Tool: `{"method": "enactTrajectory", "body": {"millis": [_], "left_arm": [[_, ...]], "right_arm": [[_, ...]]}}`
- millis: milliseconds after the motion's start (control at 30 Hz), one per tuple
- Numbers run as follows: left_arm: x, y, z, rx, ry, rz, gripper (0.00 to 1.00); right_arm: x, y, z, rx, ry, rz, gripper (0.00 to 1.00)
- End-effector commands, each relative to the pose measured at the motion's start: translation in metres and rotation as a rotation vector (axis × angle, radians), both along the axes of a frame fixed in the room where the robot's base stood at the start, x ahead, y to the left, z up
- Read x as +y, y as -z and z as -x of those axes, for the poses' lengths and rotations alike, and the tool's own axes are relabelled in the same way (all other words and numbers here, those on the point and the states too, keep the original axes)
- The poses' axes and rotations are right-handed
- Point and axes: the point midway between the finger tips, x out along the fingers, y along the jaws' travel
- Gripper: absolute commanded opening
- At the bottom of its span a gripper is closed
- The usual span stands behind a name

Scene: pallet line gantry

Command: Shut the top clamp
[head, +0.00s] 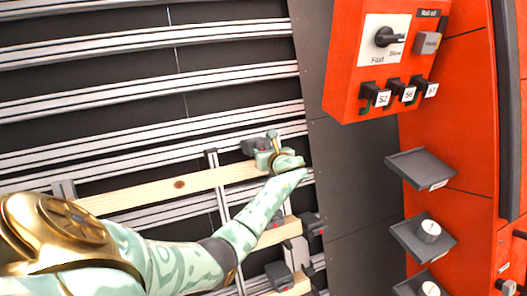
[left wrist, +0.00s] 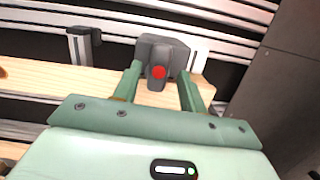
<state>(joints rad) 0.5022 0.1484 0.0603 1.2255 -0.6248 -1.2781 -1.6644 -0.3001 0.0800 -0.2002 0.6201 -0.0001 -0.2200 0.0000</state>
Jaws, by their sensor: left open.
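The top clamp (head: 252,147) is a dark grey block at the right end of the top wooden board (head: 150,190). In the left wrist view the clamp (left wrist: 150,46) has a short grey lever with a red dot (left wrist: 158,72), pointing towards me. My left gripper (head: 270,151) is at the clamp and partly hides it. In the left wrist view its green fingers (left wrist: 160,78) are apart, one on each side of the lever. I cannot tell whether they touch it, or whether the clamp is open or shut. My right gripper is not in view.
Lower clamps (head: 312,223) with red marks hold further boards below. Grey metal rails (head: 150,110) run across the back. At right stands an orange cabinet (head: 460,140) with a control box (head: 385,50) and small grey shelves (head: 422,167) that stick out.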

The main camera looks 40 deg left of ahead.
Motion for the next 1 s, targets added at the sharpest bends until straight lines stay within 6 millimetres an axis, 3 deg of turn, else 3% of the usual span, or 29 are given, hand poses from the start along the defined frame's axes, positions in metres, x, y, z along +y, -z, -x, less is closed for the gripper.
{"method": "enactTrajectory", "body": {"millis": [433, 1000], "left_arm": [[-0.048, -0.028, 0.025, 0.000, 0.001, 0.002, 0.42], [-0.052, -0.031, 0.028, 0.000, -0.001, 0.001, 0.42]], "right_arm": [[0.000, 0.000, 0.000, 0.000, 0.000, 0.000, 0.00], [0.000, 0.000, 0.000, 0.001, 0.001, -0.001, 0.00]]}}
